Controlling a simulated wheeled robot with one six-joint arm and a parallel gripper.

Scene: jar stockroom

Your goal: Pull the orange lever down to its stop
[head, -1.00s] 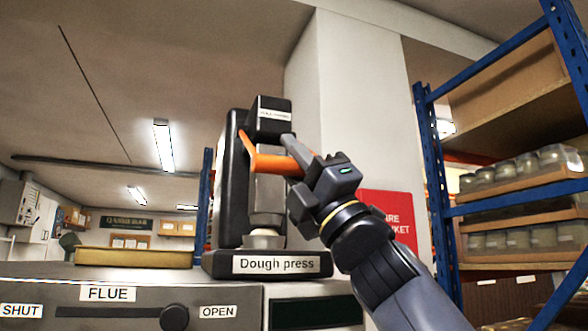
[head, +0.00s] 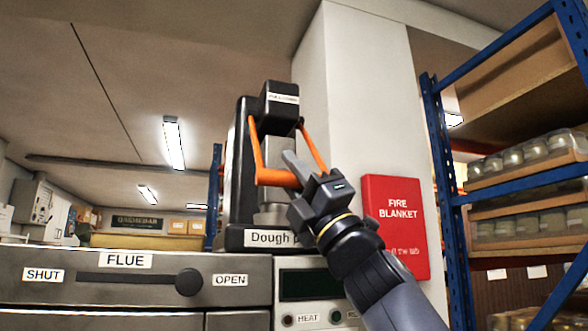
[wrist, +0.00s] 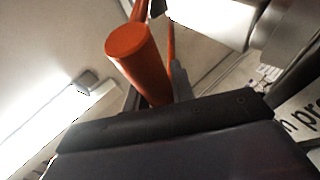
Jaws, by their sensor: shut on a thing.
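The orange lever (head: 277,177) is a U-shaped handle on the black dough press (head: 240,165). Its two arms run down from pivots near the press head to a crossbar in front of the grey column. My gripper (head: 296,170) is shut on the crossbar, near its right part. In the wrist view the orange bar (wrist: 140,60) stands up close to the camera, its round end facing me, and its lower part goes behind the dark gripper body. The fingers are mostly hidden there. The press label is partly covered by my arm.
The press stands on a grey cabinet with a flue slider (head: 188,282) at its front. A red fire blanket box (head: 395,226) hangs on the pillar right of my arm. A blue rack (head: 440,160) with jars stands further right.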

